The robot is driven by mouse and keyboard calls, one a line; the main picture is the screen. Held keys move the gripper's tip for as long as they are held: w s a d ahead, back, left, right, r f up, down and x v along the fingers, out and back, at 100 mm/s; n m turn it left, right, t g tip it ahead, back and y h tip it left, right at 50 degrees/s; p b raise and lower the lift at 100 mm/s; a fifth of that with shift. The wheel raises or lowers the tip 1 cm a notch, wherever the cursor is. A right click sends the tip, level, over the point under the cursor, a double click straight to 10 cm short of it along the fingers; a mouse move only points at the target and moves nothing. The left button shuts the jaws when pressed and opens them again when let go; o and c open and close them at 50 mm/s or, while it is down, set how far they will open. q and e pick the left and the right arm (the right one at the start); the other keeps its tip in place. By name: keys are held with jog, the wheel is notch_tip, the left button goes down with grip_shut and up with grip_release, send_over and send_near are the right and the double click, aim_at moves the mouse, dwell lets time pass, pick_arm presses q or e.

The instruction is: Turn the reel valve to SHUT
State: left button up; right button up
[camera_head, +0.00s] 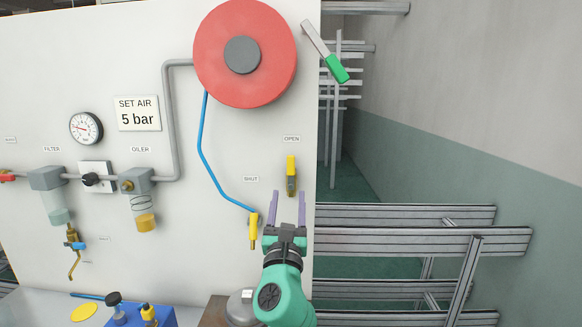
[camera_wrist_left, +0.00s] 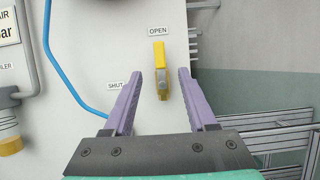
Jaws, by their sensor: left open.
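The reel valve (camera_head: 291,172) is on the white panel, with its yellow handle pointing up toward the OPEN label (camera_head: 291,139). The SHUT label (camera_head: 251,179) is to its left. In the left wrist view the valve handle (camera_wrist_left: 159,54) stands upright under OPEN, with the valve's lower part between the fingers in the picture. My left gripper (camera_head: 288,207) is open and empty, its purple fingers pointing up just below the valve. I cannot tell how far the fingertips are from the panel. My right gripper is not in view.
A red hose reel (camera_head: 275,75) hangs above, with a blue hose (camera_head: 207,150) running down to a yellow-handled tool (camera_head: 254,228) close left of my gripper. A green-ended lever (camera_head: 337,69) is at the upper right. Metal rails (camera_head: 420,241) stand right of the panel's edge.

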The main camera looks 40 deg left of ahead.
aim_at(291, 167)
pick_arm(q)
jog(key=p+x, duration=0.3)
jog(key=x, duration=1)
jog(key=shift+w+a, duration=0.1)
jog(key=shift+a, duration=0.1)
grip_shut()
jog(key=shift+f, duration=0.15)
dwell(0.4)
